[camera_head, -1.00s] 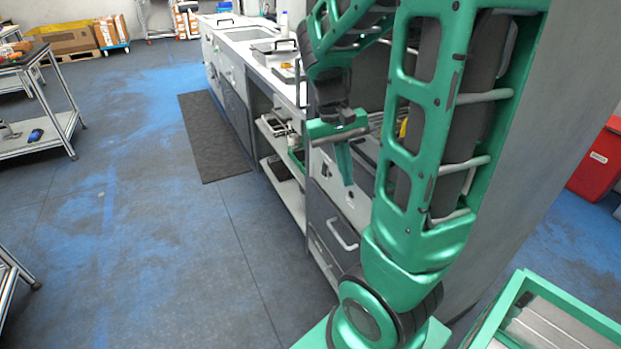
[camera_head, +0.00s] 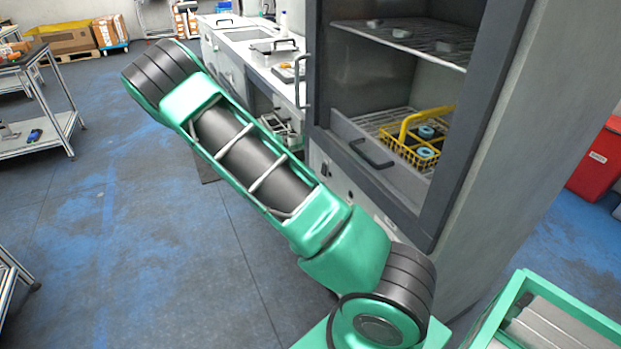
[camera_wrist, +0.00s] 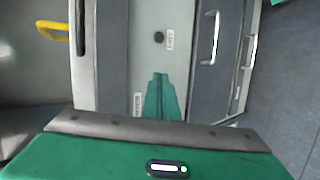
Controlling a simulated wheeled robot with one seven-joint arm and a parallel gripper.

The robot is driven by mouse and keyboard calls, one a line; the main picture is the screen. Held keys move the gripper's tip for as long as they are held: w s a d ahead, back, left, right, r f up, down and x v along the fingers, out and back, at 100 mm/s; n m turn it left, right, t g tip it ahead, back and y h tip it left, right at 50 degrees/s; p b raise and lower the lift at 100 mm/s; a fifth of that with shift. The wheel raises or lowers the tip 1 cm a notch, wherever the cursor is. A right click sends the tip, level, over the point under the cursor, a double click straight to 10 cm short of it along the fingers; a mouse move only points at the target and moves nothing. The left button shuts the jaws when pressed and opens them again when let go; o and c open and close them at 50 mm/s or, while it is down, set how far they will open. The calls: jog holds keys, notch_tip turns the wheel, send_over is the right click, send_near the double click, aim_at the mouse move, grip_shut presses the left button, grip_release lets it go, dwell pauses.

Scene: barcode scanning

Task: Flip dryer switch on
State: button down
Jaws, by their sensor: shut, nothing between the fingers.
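The dryer is a grey cabinet (camera_head: 519,150) with an open chamber, at the right in the head view. Its pale front panel below the chamber bears a small dark switch (camera_head: 326,170) and a round dark knob (camera_head: 350,195). In the wrist view the panel (camera_wrist: 143,20) shows the knob (camera_wrist: 158,38) and two small labels. My gripper (camera_wrist: 160,80) is shut and empty, its green fingers in front of the panel, just below the knob in that picture. The switch is not visible there; contact cannot be told. The gripper is hidden in the head view.
A yellow basket (camera_head: 398,148) with bottles stands in the dryer. A drawer-like front with a dark handle (camera_head: 371,154) lies at the chamber's lower edge. A counter with a sink (camera_head: 250,34) runs behind. A red bin (camera_head: 597,165) is at right.

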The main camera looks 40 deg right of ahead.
aim_at(324, 170)
jog(key=w+a+f+n+t+h, duration=0.2)
jog(key=w+a+f+h, duration=0.2)
jog(key=w+f+h, duration=0.2)
jog(key=shift+w+a+f+n, duration=0.25)
jog(key=shift+w+f+n, duration=0.15)
jog(key=shift+w+f, duration=0.85)
jog(key=shift+w+r, duration=0.25)
jog(key=shift+r, duration=0.05)
jog(key=x, duration=1.4)
jog(key=shift+w, duration=0.1)
